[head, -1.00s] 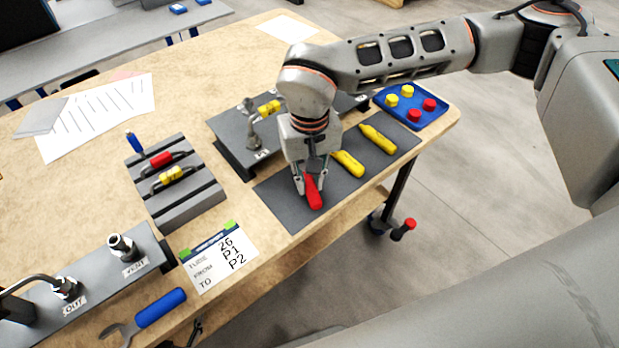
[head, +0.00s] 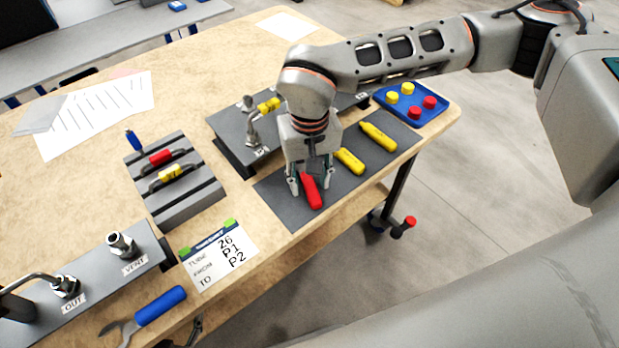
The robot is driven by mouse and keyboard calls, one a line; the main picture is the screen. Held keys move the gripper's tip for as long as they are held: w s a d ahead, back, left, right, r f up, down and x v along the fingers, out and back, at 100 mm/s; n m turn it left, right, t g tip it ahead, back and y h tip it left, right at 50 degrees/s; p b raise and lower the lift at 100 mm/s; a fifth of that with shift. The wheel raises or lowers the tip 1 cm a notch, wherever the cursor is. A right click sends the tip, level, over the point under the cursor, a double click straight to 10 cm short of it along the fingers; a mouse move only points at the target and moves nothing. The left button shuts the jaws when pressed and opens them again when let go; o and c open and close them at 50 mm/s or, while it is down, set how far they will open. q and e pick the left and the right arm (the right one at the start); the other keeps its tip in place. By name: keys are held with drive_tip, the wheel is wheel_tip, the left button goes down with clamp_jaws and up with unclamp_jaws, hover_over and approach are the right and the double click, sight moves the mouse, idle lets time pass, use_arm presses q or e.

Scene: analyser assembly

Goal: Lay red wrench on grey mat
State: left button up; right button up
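The red wrench (head: 312,192) lies on the left part of the grey mat (head: 275,192), its red handle toward the mat's front edge. Its far end is hidden under my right gripper. My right gripper (head: 310,188) is right above the wrench, pointing down. Its two fingers are spread, one on each side of the red handle, with gaps between. My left gripper is not in view.
Two yellow-handled tools (head: 378,137) lie on the mat to the right. A blue tray (head: 428,119) with red and yellow caps stands beyond them. A dark raised plate (head: 232,130) stands behind the mat. A blue-handled wrench (head: 160,307) lies front left.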

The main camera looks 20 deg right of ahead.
wheel_tip(320, 180, up, 12)
idle(0.5)
